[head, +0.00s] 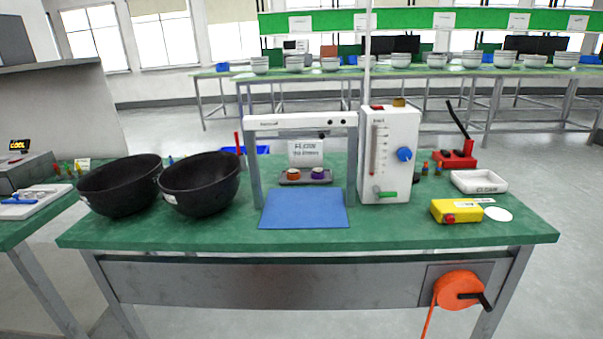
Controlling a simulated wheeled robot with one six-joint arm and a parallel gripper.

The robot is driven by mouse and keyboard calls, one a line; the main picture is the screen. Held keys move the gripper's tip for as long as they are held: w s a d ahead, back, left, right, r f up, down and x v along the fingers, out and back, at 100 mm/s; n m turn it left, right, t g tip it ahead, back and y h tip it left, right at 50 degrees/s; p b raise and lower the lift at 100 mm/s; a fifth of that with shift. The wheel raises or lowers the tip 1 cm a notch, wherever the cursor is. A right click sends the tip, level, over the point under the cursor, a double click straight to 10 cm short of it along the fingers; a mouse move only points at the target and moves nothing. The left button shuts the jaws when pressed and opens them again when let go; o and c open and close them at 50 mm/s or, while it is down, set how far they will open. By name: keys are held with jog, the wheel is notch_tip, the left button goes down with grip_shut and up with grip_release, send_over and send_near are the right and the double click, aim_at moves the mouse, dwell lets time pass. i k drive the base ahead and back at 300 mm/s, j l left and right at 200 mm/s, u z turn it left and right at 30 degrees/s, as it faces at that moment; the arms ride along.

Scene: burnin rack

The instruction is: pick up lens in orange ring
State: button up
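The lens in the orange ring (293,175) is a small object with a pale top. It sits on a small dark tray (306,182) at the back of the green bench, under the grey frame. A purple-ringed lens (318,173) stands just right of it on the same tray. A white sign (305,153) stands behind them. The lens is too small here to see detail. My gripper does not show in this view, so its opening cannot be seen.
A grey frame (254,165) spans a blue mat (304,209) before the tray. A white box with a gauge (390,155) stands right. Two black bowls (120,186) (201,184) stand left. A yellow box (456,211) and white tray (479,181) lie right. The bench's front strip is clear.

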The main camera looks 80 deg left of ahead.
aim_at(293, 175)
jog(key=u, duration=2.2)
